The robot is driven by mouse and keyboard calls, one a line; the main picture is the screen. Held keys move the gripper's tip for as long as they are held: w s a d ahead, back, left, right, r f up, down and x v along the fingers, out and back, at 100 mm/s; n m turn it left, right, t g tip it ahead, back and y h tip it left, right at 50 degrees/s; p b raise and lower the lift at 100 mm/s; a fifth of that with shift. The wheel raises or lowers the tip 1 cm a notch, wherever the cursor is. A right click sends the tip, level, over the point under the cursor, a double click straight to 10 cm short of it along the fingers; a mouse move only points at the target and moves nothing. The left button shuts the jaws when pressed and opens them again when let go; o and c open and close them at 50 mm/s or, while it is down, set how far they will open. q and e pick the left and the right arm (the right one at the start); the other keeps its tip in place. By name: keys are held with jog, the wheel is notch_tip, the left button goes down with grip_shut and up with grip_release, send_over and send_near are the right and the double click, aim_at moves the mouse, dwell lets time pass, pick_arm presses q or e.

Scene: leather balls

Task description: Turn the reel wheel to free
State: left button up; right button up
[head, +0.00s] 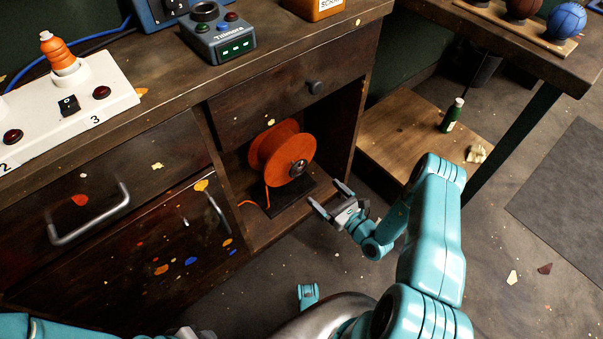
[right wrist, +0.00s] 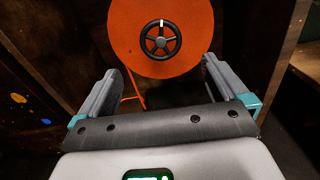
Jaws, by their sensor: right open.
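The orange reel (head: 268,151) stands on a dark base (head: 292,196) in the open compartment under the bench drawer. Its small dark reel wheel (head: 298,168) is on the reel's right face. In the right wrist view the wheel (right wrist: 160,40) is a black spoked ring with a white mark at its top, centred on the orange disc (right wrist: 130,57). My right gripper (head: 327,197) is open and empty, in front of and below the wheel, apart from it. Its two fingers (right wrist: 160,85) show on either side below the wheel.
Orange cord (head: 256,204) trails from the reel. The compartment walls and drawer (head: 290,100) with its knob surround the reel. A cupboard door (head: 165,230) is at left. A low wooden shelf (head: 400,140) with a green bottle (head: 452,115) is at right.

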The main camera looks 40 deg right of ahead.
aim_at(299, 169)
jog(key=w+b, duration=0.1)
jog(key=w, duration=0.2)
jog(key=w+b, duration=0.1)
jog(key=w, duration=0.3)
jog(key=w+a+b, duration=0.1)
jog(key=w, duration=0.3)
jog(key=shift+f, duration=0.1)
jog(key=shift+w, duration=0.6)
jog(key=c, duration=0.9)
jog(key=shift+n+p, duration=0.35)
jog(key=shift+n, duration=0.65)
jog(key=shift+a+n, duration=0.1)
jog(key=shift+n, duration=0.6)
